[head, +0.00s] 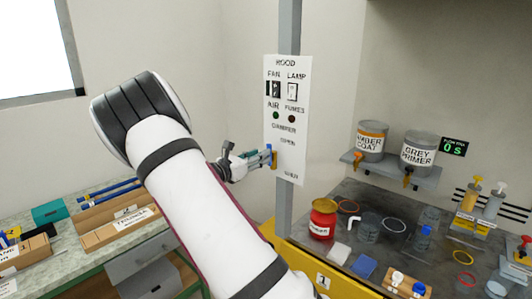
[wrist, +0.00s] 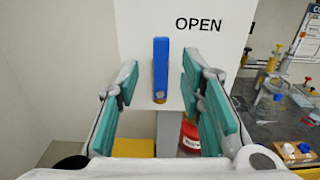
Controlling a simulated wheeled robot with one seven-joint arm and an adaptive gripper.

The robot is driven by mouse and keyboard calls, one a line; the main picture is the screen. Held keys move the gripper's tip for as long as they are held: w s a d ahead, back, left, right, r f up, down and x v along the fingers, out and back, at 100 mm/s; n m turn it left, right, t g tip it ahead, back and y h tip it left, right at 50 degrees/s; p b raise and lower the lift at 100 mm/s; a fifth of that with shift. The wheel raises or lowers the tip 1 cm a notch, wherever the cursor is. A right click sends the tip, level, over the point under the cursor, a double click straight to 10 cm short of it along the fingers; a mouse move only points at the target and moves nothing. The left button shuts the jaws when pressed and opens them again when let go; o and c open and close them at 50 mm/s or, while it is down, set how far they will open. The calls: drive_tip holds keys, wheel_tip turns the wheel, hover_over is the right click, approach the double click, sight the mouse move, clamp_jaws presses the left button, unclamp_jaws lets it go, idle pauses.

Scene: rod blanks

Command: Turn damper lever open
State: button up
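The damper lever (wrist: 161,66) is a narrow blue bar, upright in the wrist view, on the white hood panel (wrist: 138,30). The word OPEN stands on the panel above and right of it. My gripper (wrist: 160,88) is open, with one teal-padded finger on each side of the lever and a visible gap on both sides. In the head view my gripper (head: 262,157) is at the lower part of the hood panel (head: 285,118), beside the DAMPER and OPEN words. The lever is mostly hidden there by the fingers.
The panel hangs on a grey post (head: 285,215). Wooden trays (head: 122,222) lie on the left bench.

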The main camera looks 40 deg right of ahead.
drive_tip(key=a, duration=0.6)
drive_tip(key=shift+s+a, duration=0.2)
drive_tip(key=shift+s, duration=0.05)
drive_tip(key=shift+s, duration=0.1)
